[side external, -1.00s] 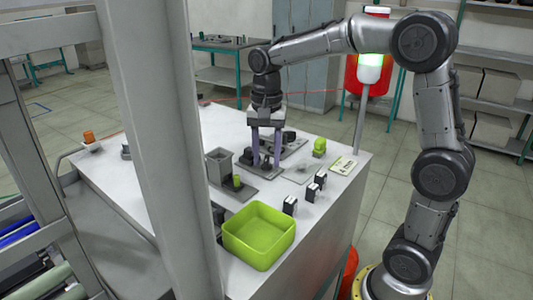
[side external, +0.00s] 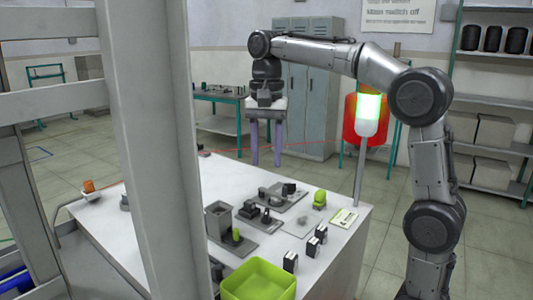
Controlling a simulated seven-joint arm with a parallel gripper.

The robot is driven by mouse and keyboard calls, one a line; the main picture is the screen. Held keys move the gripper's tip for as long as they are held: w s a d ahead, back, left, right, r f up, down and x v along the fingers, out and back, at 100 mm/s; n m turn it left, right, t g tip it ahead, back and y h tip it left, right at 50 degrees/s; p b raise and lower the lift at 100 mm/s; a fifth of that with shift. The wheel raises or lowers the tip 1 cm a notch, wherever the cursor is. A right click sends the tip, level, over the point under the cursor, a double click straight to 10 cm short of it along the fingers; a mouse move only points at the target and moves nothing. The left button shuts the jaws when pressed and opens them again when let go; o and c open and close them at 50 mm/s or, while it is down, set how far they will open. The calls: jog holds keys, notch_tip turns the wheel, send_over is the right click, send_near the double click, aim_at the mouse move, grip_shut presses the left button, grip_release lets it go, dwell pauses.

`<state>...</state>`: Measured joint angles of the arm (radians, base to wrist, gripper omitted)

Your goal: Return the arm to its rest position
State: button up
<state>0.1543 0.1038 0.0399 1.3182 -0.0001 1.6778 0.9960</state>
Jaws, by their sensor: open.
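My gripper (side external: 266,160) hangs in the air above the far part of the white table (side external: 340,255), pointing down. Its two long purple fingers are apart with nothing between them. Below it on the table are a dark winding fixture (side external: 283,196) on a grey plate and a grey box-like holder (side external: 218,217). A small green piece (side external: 236,234) stands beside that holder. My gripper is clear of all of them.
A green bin (side external: 260,281) sits at the table's near edge, cut off below. Small black-and-white blocks (side external: 290,262), a green item (side external: 320,198) and a card (side external: 345,217) lie at right. A lit signal lamp (side external: 368,112) rises behind.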

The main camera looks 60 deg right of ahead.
dwell(0.4)
jog(key=s+a+r+n+t, duration=0.2)
jog(key=s+a, duration=0.2)
jog(key=s, duration=0.7)
jog(key=s+f+n+t, duration=0.1)
jog(key=s+f+n, duration=0.2)
jog(key=f, duration=0.2)
jog(key=s+a+f+n+t, duration=0.1)
jog(key=s+f+n, duration=0.2)
jog(key=f, duration=0.2)
jog(key=s+f+n+t, duration=0.1)
jog(key=s+f+n, duration=0.2)
jog(key=f+n, duration=0.1)
jog(key=shift+a+f, duration=0.25)
jog(key=shift+f, duration=0.45)
jog(key=shift+w+r+n+t, duration=0.15)
jog(key=shift+w+n+t, duration=0.2)
jog(key=shift+n, duration=0.25)
